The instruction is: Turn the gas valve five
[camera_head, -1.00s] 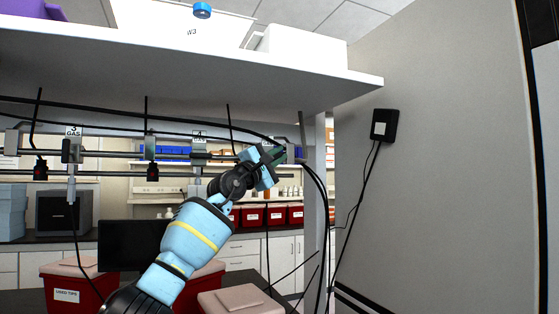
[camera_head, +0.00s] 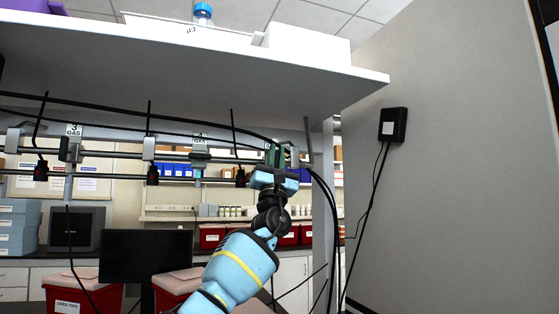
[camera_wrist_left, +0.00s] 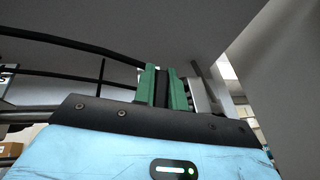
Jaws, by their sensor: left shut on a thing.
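My left gripper (camera_head: 277,155) reaches up to the right end of the gas pipes under the shelf, its green fingers pointing up. In the left wrist view, the green fingers (camera_wrist_left: 163,88) are shut on a dark piece between them, which I take as the handle of gas valve five. A grey metal fitting (camera_wrist_left: 203,97) is close beside the right finger; in the head view a grey fitting (camera_head: 293,156) shows right of the fingers. No label for five can be read; the gripper hides much of the valve. My right gripper is not in view.
Other valves hang on the pipes to the left, including one by a label reading 3 GAS (camera_head: 74,130). The white shelf (camera_head: 200,72) is just above. Black cables (camera_head: 327,205) hang on the right near a grey wall (camera_head: 450,180). A monitor (camera_head: 145,256) stands below.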

